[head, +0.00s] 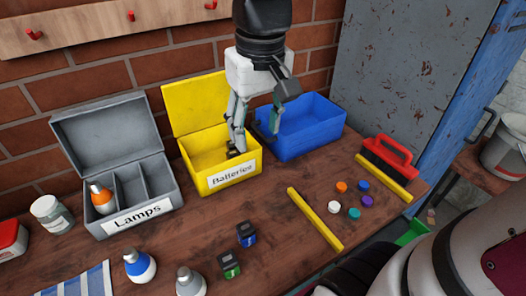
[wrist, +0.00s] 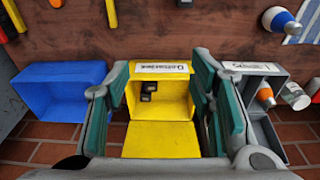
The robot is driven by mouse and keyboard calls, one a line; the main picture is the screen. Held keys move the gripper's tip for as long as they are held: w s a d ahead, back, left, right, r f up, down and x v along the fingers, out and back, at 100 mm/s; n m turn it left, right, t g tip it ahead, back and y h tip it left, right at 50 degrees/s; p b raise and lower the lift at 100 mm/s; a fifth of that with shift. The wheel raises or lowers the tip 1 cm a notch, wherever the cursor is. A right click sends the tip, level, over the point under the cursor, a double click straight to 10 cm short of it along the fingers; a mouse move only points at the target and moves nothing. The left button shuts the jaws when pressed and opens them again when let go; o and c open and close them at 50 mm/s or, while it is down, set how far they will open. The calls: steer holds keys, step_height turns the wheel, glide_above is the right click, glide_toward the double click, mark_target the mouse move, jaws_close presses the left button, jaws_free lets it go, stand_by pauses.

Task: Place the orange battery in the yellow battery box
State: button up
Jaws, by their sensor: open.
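The yellow battery box (head: 222,180), labelled "Batteries", stands open with its lid up against the wall. My gripper (head: 252,138) is open above it, with one finger over the box and the other near its right wall. In the wrist view the yellow box (wrist: 181,103) shows between my spread fingers (wrist: 163,80). Two dark batteries (wrist: 149,86) lie inside it, apart from the fingers; the head view shows a dark battery (head: 234,152) there, partly hidden by a finger. I cannot make out an orange band on either, so I cannot tell which is the orange battery.
A blue-banded battery (head: 247,235) and a green-banded battery (head: 229,265) lie on the table. The grey lamp box (head: 165,197) stands left, the blue bin (head: 318,128) right. A yellow strip (head: 315,219), coloured caps (head: 354,213) and a red brush (head: 389,152) lie right.

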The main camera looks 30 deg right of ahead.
steer(key=s+a+f+t, duration=0.1)
steer(key=s+f, duration=0.1)
steer(key=s, duration=1.2)
steer(key=shift+s+a+r, duration=0.1)
step_height(320, 180, up, 9)
steer(key=t+p, duration=0.1)
steer(key=p, duration=0.6)
steer(key=shift+t, duration=0.4)
